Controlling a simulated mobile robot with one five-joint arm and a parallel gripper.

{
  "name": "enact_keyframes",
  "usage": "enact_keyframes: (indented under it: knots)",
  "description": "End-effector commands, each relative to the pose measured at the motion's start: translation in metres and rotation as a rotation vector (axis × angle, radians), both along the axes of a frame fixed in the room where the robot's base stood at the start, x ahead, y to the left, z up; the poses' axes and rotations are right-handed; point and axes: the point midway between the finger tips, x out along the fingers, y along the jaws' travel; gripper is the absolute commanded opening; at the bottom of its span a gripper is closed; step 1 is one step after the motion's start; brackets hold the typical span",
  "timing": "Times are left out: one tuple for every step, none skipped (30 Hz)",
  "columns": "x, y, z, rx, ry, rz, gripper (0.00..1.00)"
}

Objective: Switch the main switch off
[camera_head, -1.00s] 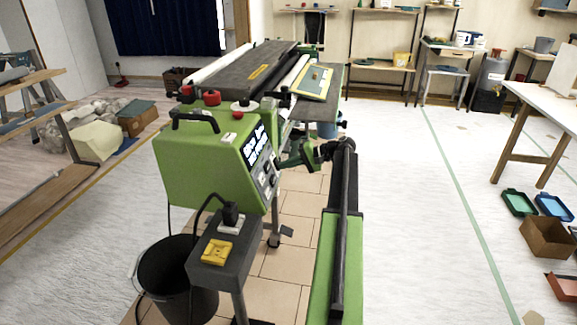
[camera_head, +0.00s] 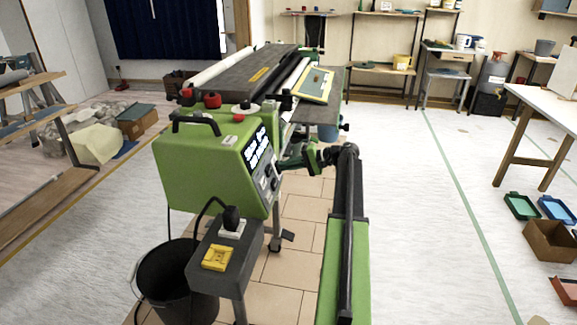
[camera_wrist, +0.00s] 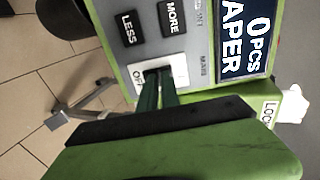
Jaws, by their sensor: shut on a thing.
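The main switch (camera_wrist: 178,75) is a white plate with a dark lever, on the grey panel of the green control box. The letters "MAIN" stand beside it, and part of an "OF" label shows at its edge. In the wrist view the two green fingers of my gripper (camera_wrist: 158,84) come together at the lever and are shut on it. The fingertips hide most of the lever, so I cannot tell its position. In the head view my gripper (camera_head: 287,164) reaches the right side of the control box (camera_head: 200,165); the switch itself is hidden there.
Black "MORE" (camera_wrist: 172,17) and "LESS" (camera_wrist: 129,27) buttons sit close to the switch. A display (camera_wrist: 245,35) is beside them.

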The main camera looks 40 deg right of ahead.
Motion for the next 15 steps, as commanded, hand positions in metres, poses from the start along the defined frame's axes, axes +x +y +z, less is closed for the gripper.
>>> enact_keyframes:
  knots:
    - [0.003,0.004,0.001,0.004,-0.004,0.006,0.00]
    - [0.003,0.004,0.001,0.004,-0.004,0.006,0.00]
    - [0.003,0.004,0.001,0.005,-0.004,0.007,0.00]
    - [0.003,0.005,0.001,0.005,-0.004,0.007,0.00]
    - [0.003,0.004,0.001,0.005,-0.004,0.007,0.00]
    - [0.002,0.004,0.002,0.005,-0.004,0.008,0.00]
    - [0.001,0.003,0.003,0.005,-0.004,0.008,0.00]
    - [0.000,0.002,0.004,0.004,-0.004,0.008,0.00]
    - [-0.002,-0.001,0.007,0.004,-0.003,0.009,0.00]
    - [-0.004,-0.003,0.009,0.004,-0.003,0.009,0.00]
    - [-0.007,-0.006,0.011,0.004,-0.003,0.009,0.00]
    - [-0.010,-0.011,0.015,0.003,-0.004,0.009,0.00]
    - [-0.013,-0.014,0.018,0.003,-0.004,0.011,0.00]
    - [-0.015,-0.017,0.021,0.003,-0.004,0.012,0.00]
    - [-0.025,-0.023,0.025,0.002,-0.003,0.011,0.00]
